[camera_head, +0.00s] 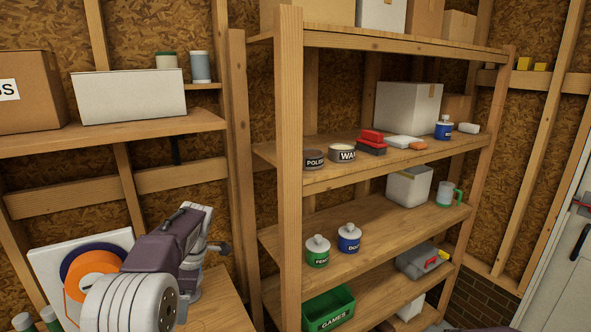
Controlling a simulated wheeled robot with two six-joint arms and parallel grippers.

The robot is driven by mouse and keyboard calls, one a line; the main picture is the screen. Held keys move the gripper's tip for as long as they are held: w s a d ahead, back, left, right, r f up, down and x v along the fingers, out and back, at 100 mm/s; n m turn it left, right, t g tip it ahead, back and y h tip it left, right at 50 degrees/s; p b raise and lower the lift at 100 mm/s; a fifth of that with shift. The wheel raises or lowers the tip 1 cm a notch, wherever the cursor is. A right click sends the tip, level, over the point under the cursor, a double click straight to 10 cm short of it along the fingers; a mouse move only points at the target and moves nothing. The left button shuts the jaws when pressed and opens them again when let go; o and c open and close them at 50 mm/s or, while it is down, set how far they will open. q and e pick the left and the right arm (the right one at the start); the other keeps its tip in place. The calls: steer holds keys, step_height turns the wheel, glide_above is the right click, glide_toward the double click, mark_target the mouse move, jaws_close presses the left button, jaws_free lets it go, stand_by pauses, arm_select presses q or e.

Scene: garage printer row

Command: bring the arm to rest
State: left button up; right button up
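My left arm (160,250) shows at the lower left, its white round joint near the camera and its dark link bent upward. A white and grey end part (205,240) sits beyond the link, in front of the wall and above a low wooden surface. The fingers of my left gripper cannot be made out there, and no held thing shows.
A wooden shelf unit (290,150) stands right of my arm, with tins, a white tub (409,187) and a green games box (327,309). A wall shelf (120,131) with boxes hangs above. An orange spool (92,275) stands left of my arm.

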arm_select(q)
steer(key=s+d+f+m+h, duration=0.1)
steer(key=s+d+f+m, duration=0.2)
steer(key=s+m, duration=0.4)
steer(key=s+d+f+m+h, duration=0.1)
steer(key=s+d+f+m, duration=0.2)
steer(key=s+m, duration=0.3)
steer(key=s+d+f+m+t+h, duration=0.1)
steer(key=s+d+f+m, duration=0.3)
steer(key=s+m, duration=0.3)
steer(key=shift+s+f+m, duration=0.3)
steer(key=shift+s+f, duration=0.25)
steer(key=shift+s, duration=0.15)
